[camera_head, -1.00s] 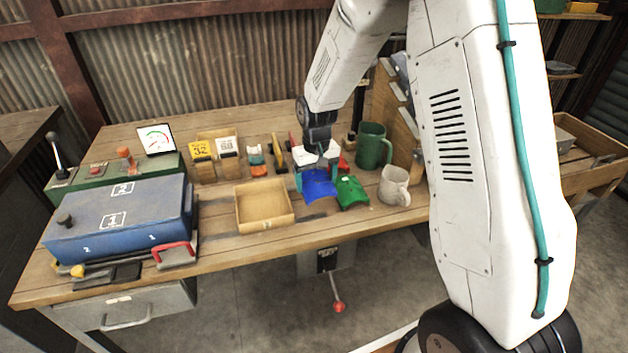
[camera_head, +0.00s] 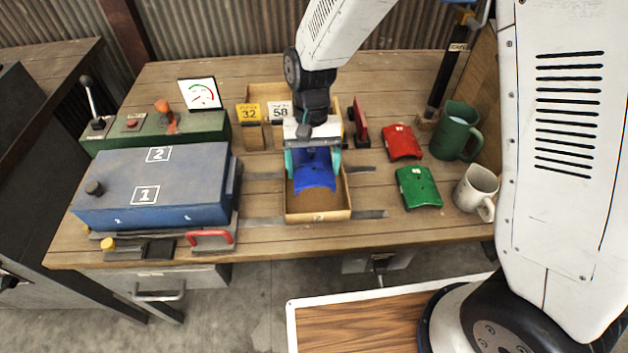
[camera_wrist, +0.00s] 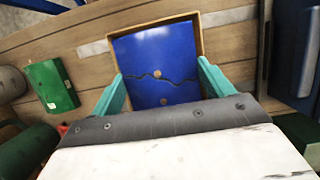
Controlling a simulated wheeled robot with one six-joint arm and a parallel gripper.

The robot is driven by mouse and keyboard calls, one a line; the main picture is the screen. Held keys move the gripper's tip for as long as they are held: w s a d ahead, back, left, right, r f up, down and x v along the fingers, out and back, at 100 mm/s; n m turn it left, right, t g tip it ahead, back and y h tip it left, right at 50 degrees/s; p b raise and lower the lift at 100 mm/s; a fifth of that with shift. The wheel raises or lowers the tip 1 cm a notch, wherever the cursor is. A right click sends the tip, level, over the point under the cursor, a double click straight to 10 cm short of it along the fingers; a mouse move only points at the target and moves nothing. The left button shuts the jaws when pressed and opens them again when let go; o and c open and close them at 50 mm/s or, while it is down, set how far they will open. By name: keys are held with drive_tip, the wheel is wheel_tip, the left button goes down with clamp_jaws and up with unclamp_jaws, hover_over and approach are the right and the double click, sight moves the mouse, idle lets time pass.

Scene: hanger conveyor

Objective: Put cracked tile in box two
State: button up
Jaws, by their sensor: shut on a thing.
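The cracked tile is a curved blue tile (camera_head: 315,177). In the wrist view a dark crack runs across the blue tile (camera_wrist: 157,55). My gripper (camera_head: 313,163) is shut on it, with a teal finger at each side. The tile is held over an open wooden box (camera_head: 319,216) with a small mark on its front that looks like a 2. In the wrist view the box's rim (camera_wrist: 200,32) shows around the tile's far end and sides. I cannot tell whether the tile touches the box floor.
A red tile (camera_head: 402,142) and a green tile (camera_head: 418,187) lie to the right, near a green mug (camera_head: 456,130) and a white mug (camera_head: 476,188). Cards marked 32 (camera_head: 248,113) and 58 (camera_head: 280,110) stand behind. A blue case (camera_head: 155,185) stands left.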

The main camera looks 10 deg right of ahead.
hover_over(316, 198)
drive_tip(key=w, duration=0.1)
wheel_tip(316, 198, down, 5)
drive_tip(key=shift+r, duration=0.15)
drive_tip(key=shift+f, duration=1.7)
drive_tip(key=shift+f, duration=0.1)
